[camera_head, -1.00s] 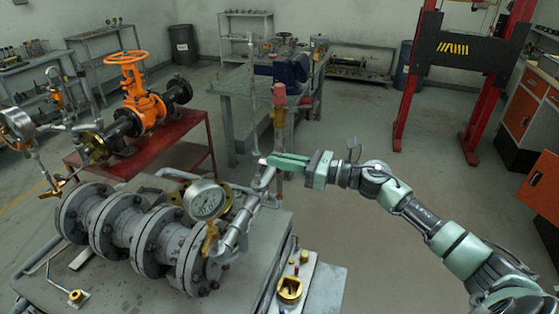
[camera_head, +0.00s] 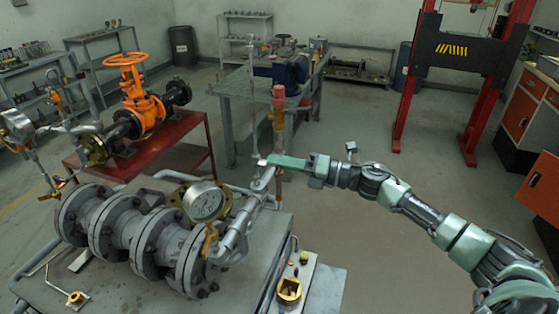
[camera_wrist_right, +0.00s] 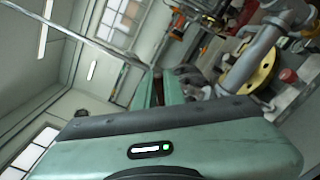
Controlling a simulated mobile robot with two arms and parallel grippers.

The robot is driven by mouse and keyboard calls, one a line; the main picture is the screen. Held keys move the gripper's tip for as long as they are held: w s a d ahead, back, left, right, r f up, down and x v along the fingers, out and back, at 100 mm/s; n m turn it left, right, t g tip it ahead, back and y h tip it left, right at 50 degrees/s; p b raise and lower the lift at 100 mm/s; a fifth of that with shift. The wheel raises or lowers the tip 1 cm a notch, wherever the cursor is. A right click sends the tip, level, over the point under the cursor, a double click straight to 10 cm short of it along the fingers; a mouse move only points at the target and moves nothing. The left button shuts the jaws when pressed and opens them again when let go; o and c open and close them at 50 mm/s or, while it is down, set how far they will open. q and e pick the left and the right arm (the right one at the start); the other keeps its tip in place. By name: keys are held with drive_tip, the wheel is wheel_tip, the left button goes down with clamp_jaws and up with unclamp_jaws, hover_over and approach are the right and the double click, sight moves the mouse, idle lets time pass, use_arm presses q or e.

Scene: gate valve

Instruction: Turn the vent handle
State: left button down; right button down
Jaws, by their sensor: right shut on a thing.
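My right gripper (camera_head: 274,161) reaches in from the right, its green fingers pointing left at the top of the silver pipework beside the round gauge (camera_head: 206,202). It is shut on the vent handle, whose pale end (camera_head: 261,162) shows just past the fingertips. The fingers hide most of the handle. A thin upright rod (camera_head: 254,100) rises from close to this spot. In the right wrist view the gripper (camera_wrist_right: 166,90) meets the pipework, and a long thin rod (camera_wrist_right: 75,32) runs up left from near the fingertips. My left gripper is not in view.
The grey flanged valve body (camera_head: 135,235) fills the table below the gripper. A red-topped pipe (camera_head: 278,98) stands close behind the fingers. An orange handwheel valve (camera_head: 140,95) sits on a red bench at left. Open floor (camera_head: 390,215) lies to the right.

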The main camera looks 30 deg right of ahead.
drive_tip(key=m+p, duration=0.1)
drive_tip(key=m, duration=0.3)
drive_tip(key=shift+w+d+f, duration=0.1)
drive_tip(key=shift+f+m+p, duration=0.25)
drive_tip(key=shift+m+p, duration=0.35)
drive_tip(key=shift+m, duration=1.1)
drive_tip(key=c, duration=1.5)
unclamp_jaws()
drive_tip(key=b+v, duration=0.3)
drive_tip(key=v, duration=0.5)
